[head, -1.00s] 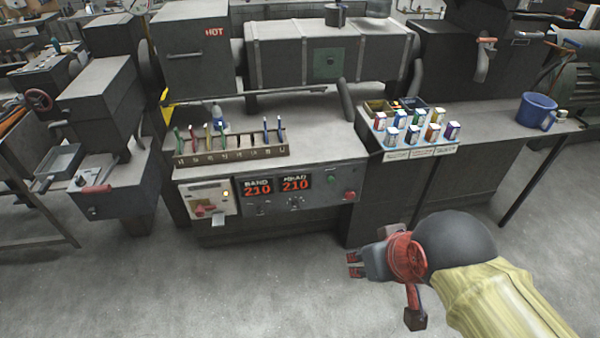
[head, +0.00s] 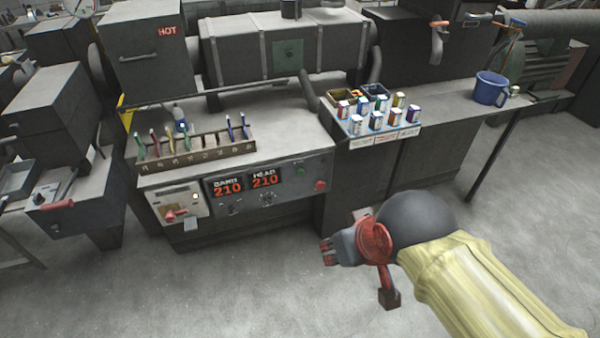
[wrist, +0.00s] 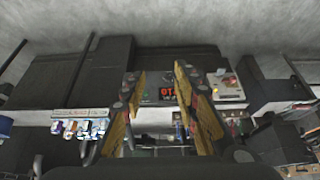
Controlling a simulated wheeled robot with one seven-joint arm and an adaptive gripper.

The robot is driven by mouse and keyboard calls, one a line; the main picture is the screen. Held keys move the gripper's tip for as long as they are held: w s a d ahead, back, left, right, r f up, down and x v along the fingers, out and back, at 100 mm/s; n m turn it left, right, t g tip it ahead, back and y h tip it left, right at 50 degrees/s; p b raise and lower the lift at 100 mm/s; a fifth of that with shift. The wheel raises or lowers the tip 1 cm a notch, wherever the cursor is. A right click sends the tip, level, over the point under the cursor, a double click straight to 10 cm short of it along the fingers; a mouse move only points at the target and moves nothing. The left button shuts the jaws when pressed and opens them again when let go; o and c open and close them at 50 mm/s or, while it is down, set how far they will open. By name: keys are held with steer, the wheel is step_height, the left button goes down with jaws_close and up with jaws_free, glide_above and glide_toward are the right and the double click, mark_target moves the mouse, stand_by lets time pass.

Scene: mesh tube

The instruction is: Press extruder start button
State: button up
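The extruder's front panel (head: 245,200) shows in the head view with two red 210 readouts, BAND (head: 227,188) and HEAD (head: 265,180). A small green button (head: 299,172) sits high on its right part, and a red knob or button (head: 320,185) lies lower right. Labels by them are too small to read. My gripper (head: 326,252) is in front of and below the panel's right end in the picture, apart from it. In the wrist view my gripper (wrist: 159,80) has its fingers spread and empty, with an upside-down readout (wrist: 168,94) between them.
A pale switch plate with a red handle (head: 176,214) is left on the panel. A slotted rack (head: 195,150) of coloured tools stands on the ledge. A tray of small boxes (head: 372,128) and a blue mug (head: 490,88) are right. The floor in front is clear.

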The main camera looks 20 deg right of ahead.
steer(key=shift+c, duration=1.2)
jaws_close()
